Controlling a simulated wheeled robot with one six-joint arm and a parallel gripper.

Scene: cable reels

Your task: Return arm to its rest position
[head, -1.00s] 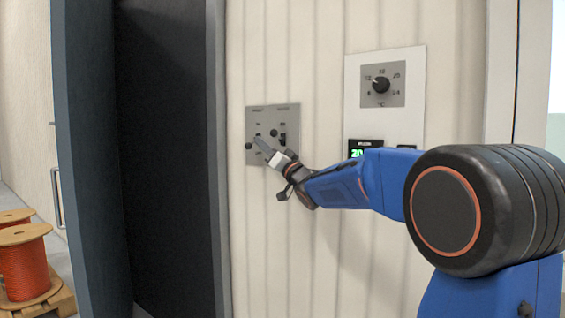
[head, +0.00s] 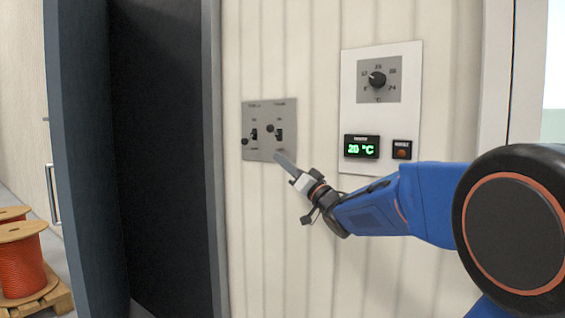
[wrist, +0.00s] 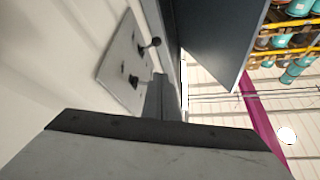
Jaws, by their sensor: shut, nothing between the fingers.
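My gripper (head: 285,163) is shut and empty. In the head view it is just below the lower right part of the grey switch panel (head: 262,152) and appears apart from its switches. My blue arm reaches in from the right.
A white control plate (head: 412,75) with a dial (head: 377,79) and a green display reading 20 °C (head: 361,148) is right of the panel. An open dark door (head: 85,150) and doorway stand left. Orange cable reels (head: 22,265) sit on a pallet at far left.

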